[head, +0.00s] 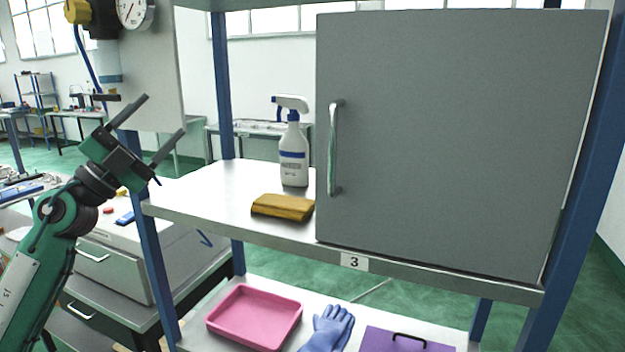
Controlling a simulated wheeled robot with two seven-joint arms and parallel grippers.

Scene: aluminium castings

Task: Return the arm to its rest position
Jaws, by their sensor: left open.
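My left arm comes in from the left edge, green and black, raised in front of the shelf's left post. My left gripper (166,124) is at its end, tilted up to the right. Its two dark fingers are spread wide with nothing between them. It is apart from the shelf and the things on it. My right gripper is not in view.
A shelf (222,189) holds a spray bottle (293,160), an ochre folded cloth (283,207) and a shut grey cabinet door (460,140) with a handle (333,148). Below are a pink tray (254,318), blue gloves (330,328) and a purple item (395,342).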

